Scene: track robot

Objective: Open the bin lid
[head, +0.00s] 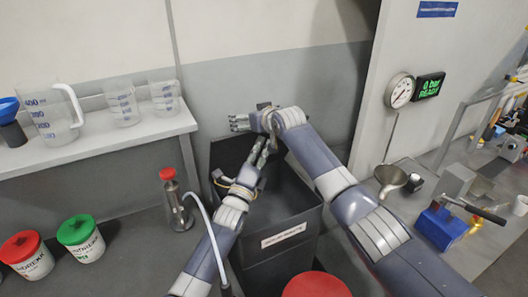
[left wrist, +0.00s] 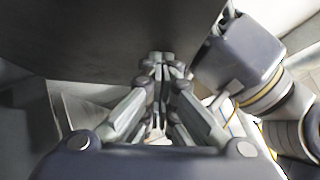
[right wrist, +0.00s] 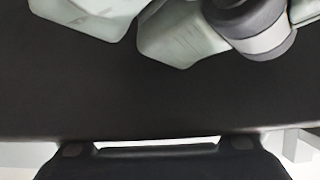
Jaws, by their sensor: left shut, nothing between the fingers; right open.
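The dark grey bin (head: 268,275) with a white label stands in the middle of the head view. Its top looks open, with a dark interior. A dark panel (head: 225,150) stands up at its back and looks like the raised lid; my arms partly cover it. My left gripper (head: 266,148) is shut and empty, above the bin close to that panel. In the left wrist view its fingers (left wrist: 160,70) meet beside a large dark surface. My right gripper (head: 238,122) is open and empty at the panel's upper edge, fingers to the left. Whether either gripper touches the panel is unclear.
A shelf (head: 100,138) with clear measuring jugs is at the left. Below are red-lidded (head: 28,255) and green-lidded (head: 82,238) tubs and a red-capped metal bottle (head: 175,205). A bench with a funnel (head: 390,178) and blue tool (head: 440,225) is at the right.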

